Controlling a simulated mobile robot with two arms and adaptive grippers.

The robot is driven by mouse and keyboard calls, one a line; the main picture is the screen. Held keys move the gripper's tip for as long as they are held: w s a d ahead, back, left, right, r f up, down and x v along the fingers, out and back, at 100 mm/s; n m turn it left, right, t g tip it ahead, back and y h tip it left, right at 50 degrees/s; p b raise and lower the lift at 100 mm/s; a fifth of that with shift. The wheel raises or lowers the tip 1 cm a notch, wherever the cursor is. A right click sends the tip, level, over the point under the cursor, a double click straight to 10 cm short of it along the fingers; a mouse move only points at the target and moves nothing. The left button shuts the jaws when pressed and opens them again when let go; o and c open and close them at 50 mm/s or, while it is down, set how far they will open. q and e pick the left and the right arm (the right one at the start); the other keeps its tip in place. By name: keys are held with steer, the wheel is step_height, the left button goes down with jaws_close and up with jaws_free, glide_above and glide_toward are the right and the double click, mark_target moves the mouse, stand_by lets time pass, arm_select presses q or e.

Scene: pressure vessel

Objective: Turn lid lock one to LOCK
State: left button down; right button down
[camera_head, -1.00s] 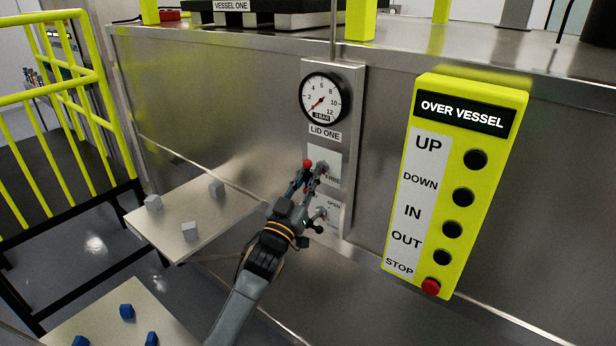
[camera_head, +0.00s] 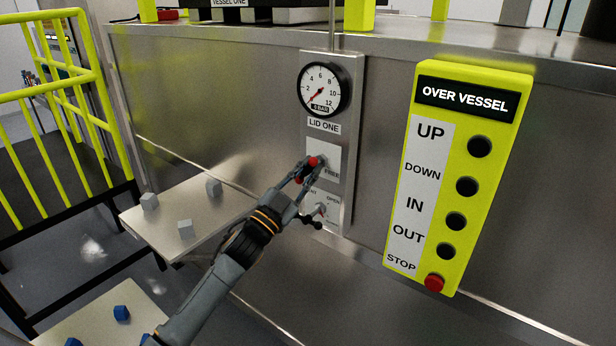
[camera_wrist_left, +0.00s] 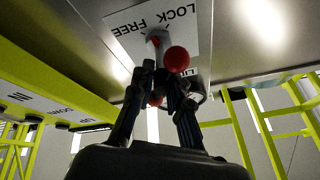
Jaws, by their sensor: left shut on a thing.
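Lid lock one is a small lever with a red ball (camera_head: 314,161) on a white plate (camera_head: 331,150) under the LID ONE label. The word FREE shows at the plate's lower right; LOCK is hidden in the head view. My left gripper (camera_head: 309,170) is shut on the lever, its fingers on either side of it. In the left wrist view the red ball (camera_wrist_left: 176,59) sits just beyond the fingertips (camera_wrist_left: 164,85), and both LOCK and FREE can be read. The lever's exact angle is hard to tell. My right gripper is not in view.
A second small lever (camera_head: 320,210) on a plate marked OPEN sits just below. A round gauge (camera_head: 324,89) is above. The yellow OVER VESSEL button box (camera_head: 456,180) stands to the right. A shelf with grey blocks (camera_head: 185,230) and a yellow railing (camera_head: 65,90) are left.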

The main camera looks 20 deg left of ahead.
arm_select(q)
steer(key=m+h, duration=0.1)
steer(key=m, duration=0.1)
steer(key=m+g+h, duration=0.1)
steer(key=m, duration=0.1)
steer(key=shift+a+r+m+b, duration=0.15)
steer(key=shift+a+m+b, duration=0.05)
steer(key=shift+m+b, duration=0.15)
steer(key=m+g+h, duration=0.1)
steer(key=m, duration=0.1)
steer(key=m+g, duration=0.1)
steer(key=shift+w+r+m+h, duration=0.1)
steer(key=shift+m+h, duration=0.25)
steer(key=shift+h, duration=0.05)
steer(key=m+g, duration=0.1)
steer(key=m, duration=0.2)
steer(key=shift+r+g+h, duration=0.1)
steer(key=shift+g+h, duration=0.2)
steer(key=shift+m+g+p, duration=0.55)
steer(key=shift+m+g, duration=0.25)
steer(key=shift+m, duration=1.3)
steer(key=c, duration=1.4)
jaws_free()
steer(key=shift+o, duration=0.2)
steer(key=shift+d+f, duration=0.1)
steer(key=shift+f, duration=0.1)
steer(key=shift+f, duration=0.1)
